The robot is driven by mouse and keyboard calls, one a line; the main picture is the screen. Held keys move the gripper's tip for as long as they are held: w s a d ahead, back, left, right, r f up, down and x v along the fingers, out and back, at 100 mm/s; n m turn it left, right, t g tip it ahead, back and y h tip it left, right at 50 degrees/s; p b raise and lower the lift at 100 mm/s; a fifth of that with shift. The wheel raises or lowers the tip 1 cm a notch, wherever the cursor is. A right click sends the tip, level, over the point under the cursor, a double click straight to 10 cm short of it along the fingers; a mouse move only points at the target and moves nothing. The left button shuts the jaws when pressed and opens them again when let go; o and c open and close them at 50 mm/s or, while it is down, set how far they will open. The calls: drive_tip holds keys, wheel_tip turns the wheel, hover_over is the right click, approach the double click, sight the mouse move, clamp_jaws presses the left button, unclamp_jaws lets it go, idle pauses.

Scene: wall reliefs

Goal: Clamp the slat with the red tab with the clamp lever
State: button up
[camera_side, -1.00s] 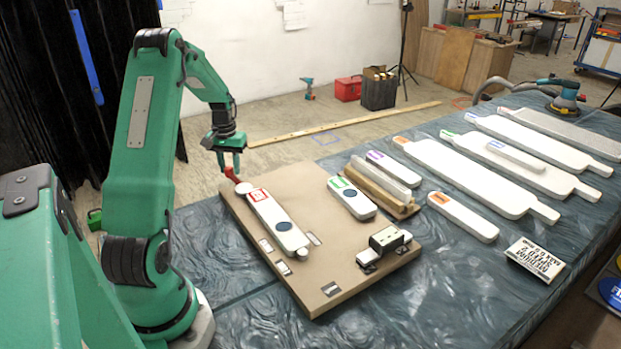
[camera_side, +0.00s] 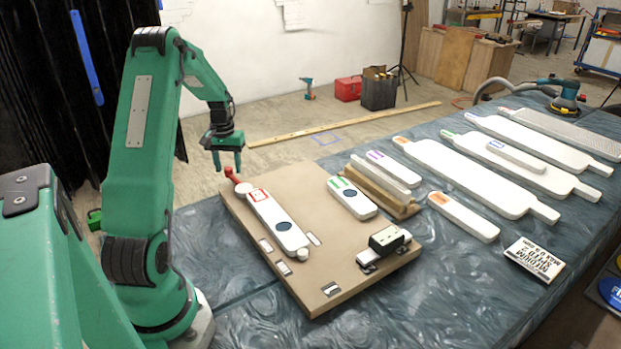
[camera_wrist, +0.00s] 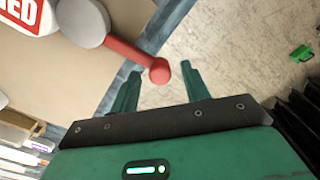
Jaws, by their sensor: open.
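The slat with the red tab (camera_side: 280,223) is white, with a dark round spot, and lies on the brown board. Its red tab (camera_side: 258,195) is at the far end; part of it shows in the wrist view (camera_wrist: 22,12). The clamp lever has a red handle (camera_side: 234,177) and a pale round head (camera_side: 243,187) at the slat's far end. In the wrist view, its handle (camera_wrist: 130,54) points away from the slat. I cannot tell whether the head presses on the slat. My gripper (camera_side: 228,172) is open above the handle's end; in the wrist view its fingertips (camera_wrist: 160,72) flank the red knob.
The brown board (camera_side: 300,295) also carries a slat with a green tab (camera_side: 352,199) and a black-topped block (camera_side: 384,240). Several white slats lie on the table to the right, with a printed card (camera_side: 534,259). The floor beyond the board's left corner is clear.

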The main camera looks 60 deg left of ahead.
wheel_tip(320, 180, up, 7)
drive_tip(key=shift+r, duration=0.2)
idle(0.4)
idle(0.5)
drive_tip(key=shift+w+d+r, duration=0.15)
drive_tip(key=shift+d+r, duration=0.05)
drive_tip(key=shift+d, duration=0.05)
drive_tip(key=w+d+r+m+t, duration=0.1)
drive_tip(key=d+r+m, duration=0.1)
drive_tip(key=d+r, duration=0.35)
drive_tip(key=w+d+r+m+t+y, duration=0.1)
drive_tip(key=d+r, duration=0.1)
drive_tip(key=d, duration=0.7)
drive_tip(key=w+d+r+m, duration=0.15)
drive_tip(key=d+r, duration=0.25)
drive_tip(key=d, duration=0.4)
drive_tip(key=s+d+m+t, duration=0.1)
drive_tip(key=s+d+m, duration=0.1)
drive_tip(key=s+d, duration=0.3)
drive_tip(key=s+d+m+t+h, duration=0.1)
drive_tip(key=s+d, duration=0.5)
drive_tip(key=d, duration=0.6)
drive_tip(key=shift+r+m+t, duration=0.4)
drive_tip(key=shift+m+t, duration=0.4)
drive_tip(key=shift+m, duration=0.45)
